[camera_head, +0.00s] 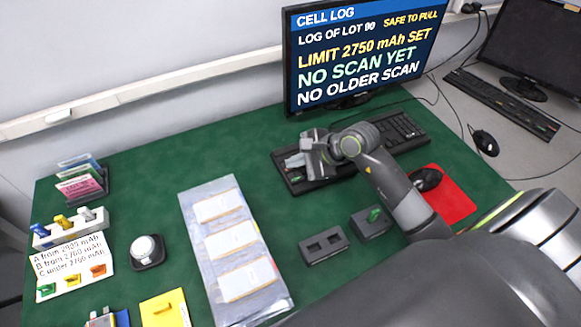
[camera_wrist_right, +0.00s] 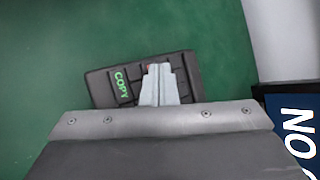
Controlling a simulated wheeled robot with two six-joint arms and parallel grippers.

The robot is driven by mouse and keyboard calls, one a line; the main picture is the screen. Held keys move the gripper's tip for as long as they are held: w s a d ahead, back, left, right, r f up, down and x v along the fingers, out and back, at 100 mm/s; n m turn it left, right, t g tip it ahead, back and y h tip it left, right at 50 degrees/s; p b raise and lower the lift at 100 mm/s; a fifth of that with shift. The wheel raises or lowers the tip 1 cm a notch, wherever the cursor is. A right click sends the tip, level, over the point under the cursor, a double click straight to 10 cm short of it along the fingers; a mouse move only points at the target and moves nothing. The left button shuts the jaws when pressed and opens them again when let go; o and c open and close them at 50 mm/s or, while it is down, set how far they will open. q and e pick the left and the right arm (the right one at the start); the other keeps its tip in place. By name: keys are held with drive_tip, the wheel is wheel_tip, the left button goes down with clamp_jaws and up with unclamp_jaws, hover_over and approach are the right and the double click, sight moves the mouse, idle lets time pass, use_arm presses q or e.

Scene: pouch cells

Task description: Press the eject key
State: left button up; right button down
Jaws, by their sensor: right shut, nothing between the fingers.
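A black keyboard (camera_head: 400,133) lies on the green mat at the back, below the monitor. My right gripper (camera_head: 295,161) is at its left end, pointing down at the keys. In the wrist view the keyboard's end (camera_wrist_right: 190,72) shows with a dark key marked COPY in green (camera_wrist_right: 121,85). The grey fingers (camera_wrist_right: 158,72) are together and empty, just to the right of that key. A small reddish spot shows by the fingertips. No key marked eject can be read; the fingers and gripper body hide part of the keys. I cannot tell whether the fingertips touch a key. My left gripper is not in view.
The monitor (camera_head: 360,50) reads "SAFE TO PULL" and "NO SCAN YET". A mouse (camera_head: 426,179) rests on a red pad (camera_head: 453,200).

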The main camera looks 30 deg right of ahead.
idle(0.4)
drive_tip(key=shift+r+p, duration=0.4)
drive_tip(key=shift+r, duration=0.4)
drive_tip(key=shift+r+p, duration=1.4)
drive_tip(key=shift+r, duration=1.15)
drive_tip(key=shift+d+f, duration=0.1)
drive_tip(key=shift+f, duration=0.05)
